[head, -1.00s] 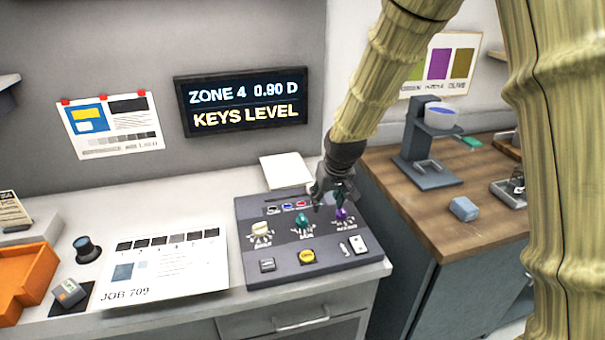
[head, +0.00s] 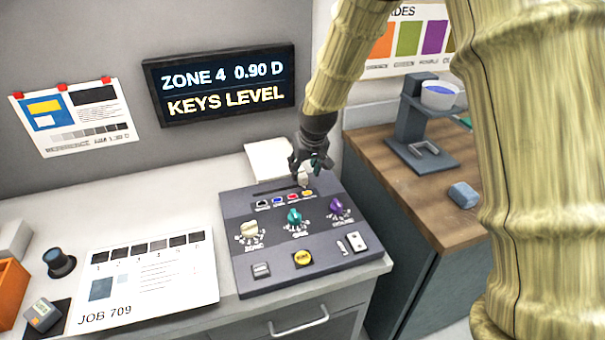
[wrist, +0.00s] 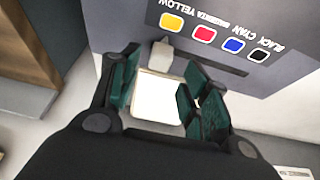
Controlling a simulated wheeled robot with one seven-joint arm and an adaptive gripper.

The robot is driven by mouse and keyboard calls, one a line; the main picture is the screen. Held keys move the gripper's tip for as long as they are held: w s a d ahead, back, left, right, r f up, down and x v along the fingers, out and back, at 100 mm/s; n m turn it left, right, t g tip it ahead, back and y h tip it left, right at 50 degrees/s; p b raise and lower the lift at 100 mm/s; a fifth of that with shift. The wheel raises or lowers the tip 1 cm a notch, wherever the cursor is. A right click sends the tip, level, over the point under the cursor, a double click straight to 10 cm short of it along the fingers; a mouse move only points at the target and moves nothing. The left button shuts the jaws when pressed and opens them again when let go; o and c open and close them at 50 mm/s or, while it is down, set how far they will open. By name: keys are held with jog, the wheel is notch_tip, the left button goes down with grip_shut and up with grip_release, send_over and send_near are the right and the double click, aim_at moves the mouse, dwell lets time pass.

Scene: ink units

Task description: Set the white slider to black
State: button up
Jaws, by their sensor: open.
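The console (head: 235,270) sits on the counter with a slot along its back edge. The white slider (wrist: 161,55) stands at the yellow end of that slot in the wrist view. Beside the slot is a row of colour marks: yellow (wrist: 172,21), magenta (wrist: 204,34), cyan (wrist: 233,46) and black (wrist: 258,55). The black mark is at the far end from the slider; in the head view it is at the left (head: 262,204). My gripper (head: 308,172) is open above the slot's right end. In the wrist view its fingers (wrist: 160,85) are apart, with the slider just beyond them.
Cream, teal (head: 294,217) and purple (head: 337,208) knobs and a yellow button (head: 302,258) stand in front of the slot. A white sheet (head: 268,155) lies behind the console. A job sheet (head: 150,290) lies to the left, and a wooden counter (head: 400,190) is on the right.

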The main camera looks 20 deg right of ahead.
aim_at(303, 176)
jog(key=shift+f, duration=0.65)
jog(key=shift+p+x, duration=0.45)
jog(key=shift+x, duration=1)
jog(key=shift+w, duration=0.15)
jog(key=shift+a, duration=0.1)
grip_shut()
